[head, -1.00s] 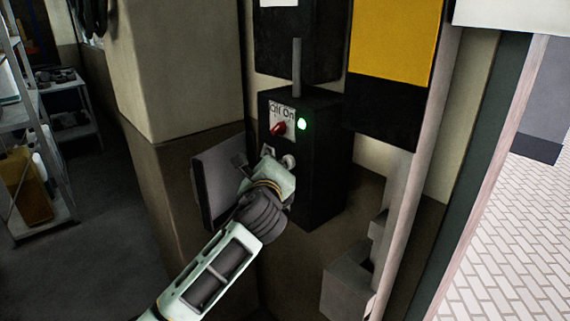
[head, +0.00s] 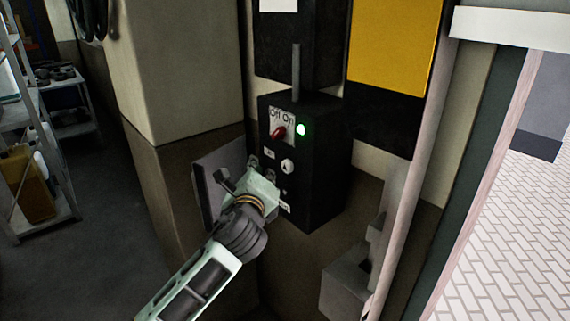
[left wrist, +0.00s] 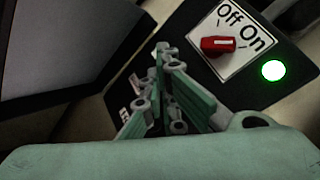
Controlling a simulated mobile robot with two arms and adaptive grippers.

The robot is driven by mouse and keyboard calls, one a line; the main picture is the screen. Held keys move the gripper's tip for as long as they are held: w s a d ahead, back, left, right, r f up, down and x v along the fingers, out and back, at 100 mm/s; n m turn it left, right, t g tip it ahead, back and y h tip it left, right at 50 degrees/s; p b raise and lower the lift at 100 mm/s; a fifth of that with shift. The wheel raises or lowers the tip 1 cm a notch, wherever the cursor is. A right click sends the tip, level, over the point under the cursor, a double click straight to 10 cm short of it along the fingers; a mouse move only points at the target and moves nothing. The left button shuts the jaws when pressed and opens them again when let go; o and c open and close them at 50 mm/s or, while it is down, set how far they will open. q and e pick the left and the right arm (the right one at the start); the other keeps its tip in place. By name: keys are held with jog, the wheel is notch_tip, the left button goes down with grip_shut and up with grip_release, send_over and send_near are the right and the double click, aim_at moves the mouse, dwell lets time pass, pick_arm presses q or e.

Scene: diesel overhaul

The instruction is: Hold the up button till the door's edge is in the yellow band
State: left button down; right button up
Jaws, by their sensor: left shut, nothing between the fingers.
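The black control box (head: 325,170) hangs on the wall with a round white up-arrow button (head: 287,166) in plain view. My left gripper (head: 262,170) is shut and empty, just left of and below that button and apart from it. In the left wrist view the gripper (left wrist: 168,60) points at the box face, its fingers hiding the lower controls. The door's pale lower edge (head: 510,34) crosses the top right. In the picture it is level with the yellow band (head: 393,45), whose top is out of frame. My right gripper is not in view.
A red Off/On knob (head: 278,132) and a lit green lamp (head: 301,129) sit above the button; knob (left wrist: 218,44) and lamp (left wrist: 274,70) also show in the wrist view. A grey panel (head: 215,180) stands close left of the gripper. A shelf (head: 45,180) stands far left.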

pick_arm(q)
jog(key=shift+s+a+p, duration=0.55)
jog(key=shift+s+a, duration=0.3)
jog(key=shift+a, duration=0.3)
